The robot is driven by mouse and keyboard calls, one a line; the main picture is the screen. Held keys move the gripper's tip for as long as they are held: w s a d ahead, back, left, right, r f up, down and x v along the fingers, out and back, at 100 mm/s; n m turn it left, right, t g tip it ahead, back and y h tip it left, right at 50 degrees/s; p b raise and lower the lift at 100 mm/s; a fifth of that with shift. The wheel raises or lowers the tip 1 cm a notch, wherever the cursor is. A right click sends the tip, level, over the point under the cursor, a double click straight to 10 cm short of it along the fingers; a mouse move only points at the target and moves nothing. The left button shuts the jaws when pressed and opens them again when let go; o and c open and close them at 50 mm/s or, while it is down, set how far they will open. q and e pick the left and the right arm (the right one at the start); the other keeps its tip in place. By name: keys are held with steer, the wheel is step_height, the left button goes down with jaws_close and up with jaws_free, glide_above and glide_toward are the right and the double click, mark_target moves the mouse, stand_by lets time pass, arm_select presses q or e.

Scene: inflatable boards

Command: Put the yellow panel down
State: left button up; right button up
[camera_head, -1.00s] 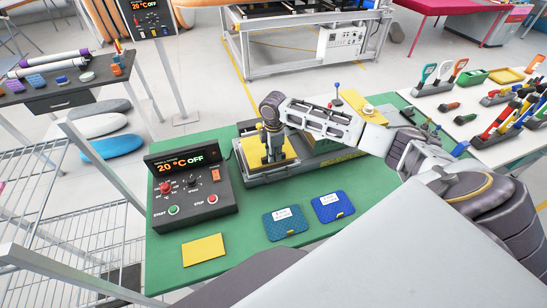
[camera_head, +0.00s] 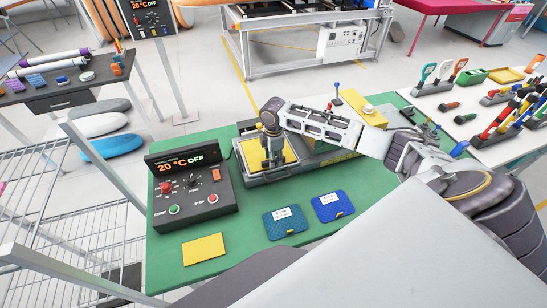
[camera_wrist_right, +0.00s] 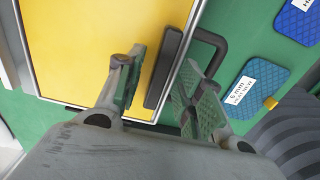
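The yellow panel (camera_head: 251,152) lies flat in a grey metal tray of the press (camera_head: 270,177) on the green table. It fills much of the right wrist view (camera_wrist_right: 95,45), inside a pale frame. My right gripper (camera_head: 271,163) points down over the panel's near part and hides some of it. In the right wrist view its fingers (camera_wrist_right: 160,95) are spread apart. A dark bar (camera_wrist_right: 163,70) at the panel's edge shows between them, and I cannot tell whether they touch it. My left gripper is not in view.
A control box (camera_head: 190,190) reading 20 °C OFF stands left of the press. A smaller yellow piece (camera_head: 203,249) and two blue labelled pads (camera_head: 285,222) (camera_head: 332,206) lie in front. Green table (camera_head: 240,225) is bare between them. A tool table (camera_head: 480,120) stands at right.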

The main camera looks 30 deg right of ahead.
steer(key=shift+r, duration=0.1)
step_height(320, 180, up, 12)
steer(key=b, duration=0.1)
steer(key=shift+b, duration=0.4)
stand_by(1.0)
